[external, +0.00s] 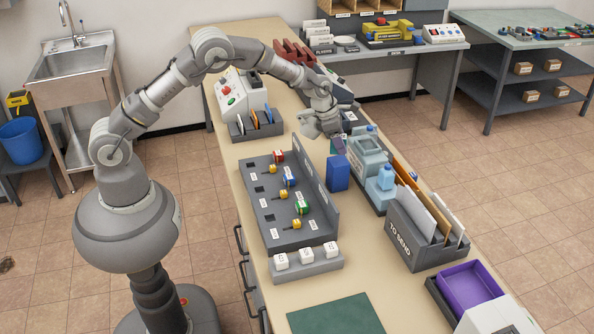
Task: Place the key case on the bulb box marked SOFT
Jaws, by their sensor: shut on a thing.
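My gripper (333,137) is above the far right side of the long bench, pointing down. It is shut on a small dark purple thing (339,148), which fits the key case, though it is too small to be sure. A blue box (337,173) stands upright just below and in front of it. Three small white boxes (306,257) sit in a row on a grey stand near the bench's front. Their marks are too small to read, so I cannot tell which box is marked SOFT.
Pale blue bottles (386,178) in a grey tray and a TO SEND file holder (408,236) are to the right. A green mat (335,315) lies bare at the front.

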